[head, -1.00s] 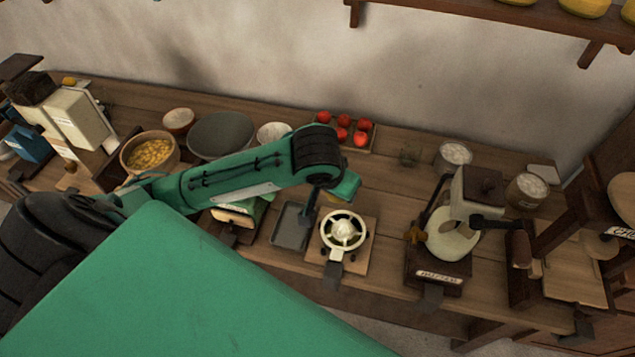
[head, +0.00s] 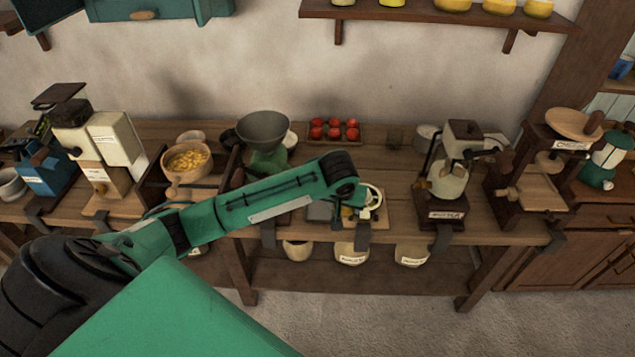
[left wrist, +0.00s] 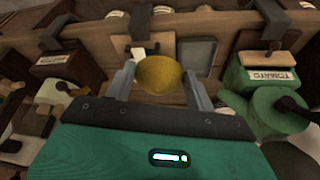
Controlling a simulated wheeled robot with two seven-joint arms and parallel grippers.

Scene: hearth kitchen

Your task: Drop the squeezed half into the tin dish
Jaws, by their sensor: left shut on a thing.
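The squeezed half (left wrist: 158,75) is a yellow-brown dome in the left wrist view. My left gripper (left wrist: 157,82) is shut on it, with one grey finger on each side. The tin dish (left wrist: 198,55) is a shallow grey rectangular tray on the bench, beyond the half and to its right in that view, apart from it. In the head view the tin dish (head: 320,211) shows only partly behind my left forearm, and the held half is hidden by my wrist. My right gripper is in neither view.
The white juicer (head: 373,202) stands on its board just right of the tin dish. A green scale with a grey pan (head: 263,130) and a bowl of yellow bits (head: 188,160) stand to the left. A tray of red tomatoes (head: 334,132) lies behind. A labelled mill (head: 449,175) stands right.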

